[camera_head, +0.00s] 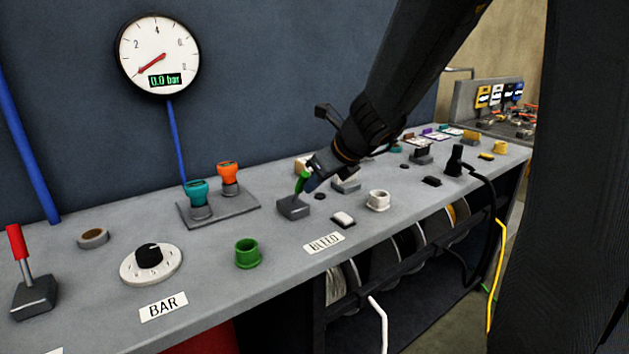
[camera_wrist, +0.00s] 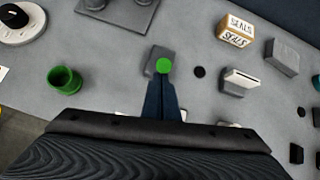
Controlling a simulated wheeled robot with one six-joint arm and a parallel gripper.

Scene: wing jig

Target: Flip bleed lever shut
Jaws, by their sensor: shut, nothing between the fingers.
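The bleed lever has a green handle (camera_head: 302,182) on a small grey base (camera_head: 293,207), behind the BLEED label (camera_head: 324,243). In the head view the handle stands up and leans a little to the right. In the wrist view the round green handle end (camera_wrist: 164,65) shows over the grey base (camera_wrist: 158,60). My gripper (camera_head: 311,172) is shut and empty. Its fingertips are right beside the handle, on its right in the head view. In the wrist view my fingertips (camera_wrist: 161,82) lie just below the green end. I cannot tell whether they touch it.
A gauge (camera_head: 158,55) on the wall reads 0.0 bar. Teal (camera_head: 197,190) and orange (camera_head: 228,175) fittings stand to the left. A green cup (camera_head: 247,253), a white ring (camera_head: 378,200) and a SEALS block (camera_wrist: 235,30) stand nearby. The bench front edge is close.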

